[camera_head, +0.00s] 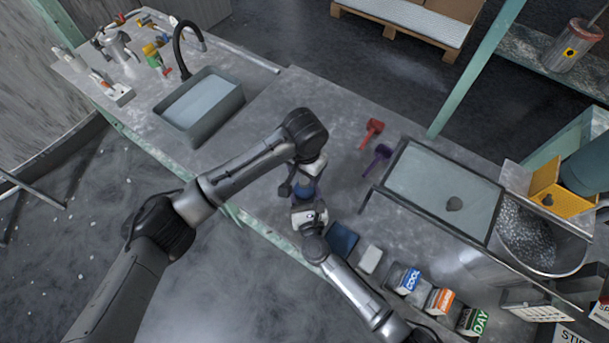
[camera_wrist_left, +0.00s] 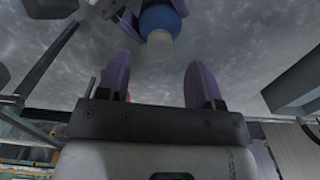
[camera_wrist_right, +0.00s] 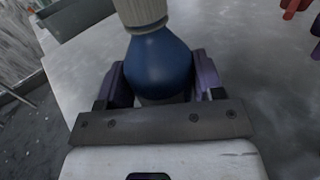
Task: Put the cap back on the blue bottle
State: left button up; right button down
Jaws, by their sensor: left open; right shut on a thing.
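The blue bottle (camera_wrist_right: 158,68) is upright between the fingers of my right gripper (camera_wrist_right: 160,62), which is shut on its body. A pale ribbed cap (camera_wrist_right: 140,10) sits on the bottle's top; its upper end is cut off by the frame edge. In the left wrist view the blue bottle (camera_wrist_left: 162,15) shows at the top edge, with the pale cap (camera_wrist_left: 160,44) toward my left gripper (camera_wrist_left: 157,65). That gripper is open and empty, its fingers apart from the cap. In the head view the bottle (camera_head: 306,187) is partly hidden between my two grippers.
A red tool (camera_head: 371,133) and a purple tool (camera_head: 378,158) lie on the counter to the right. A dark blue block (camera_head: 342,238) and a pale block (camera_head: 370,259) lie near the front edge. A sink (camera_head: 200,105) is at the left. Counter between sink and bottle is clear.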

pick_arm(q)
notch_tip(320, 180, up, 9)
jog(key=shift+f, duration=0.15)
dwell(0.4)
pick_arm(e)
jog(key=shift+c, duration=0.8)
grip_release()
jog(key=shift+s, duration=0.5)
pick_arm(q)
jog(key=shift+r+p, duration=0.75)
pick_arm(e)
jog(key=s, duration=0.4)
jog(key=s+d, duration=0.1)
jog(key=s, duration=0.3)
jog(key=s+d, duration=0.1)
jog(key=s, duration=0.3)
jog(key=shift+s+d, duration=0.25)
jog(key=shift+s, duration=0.1)
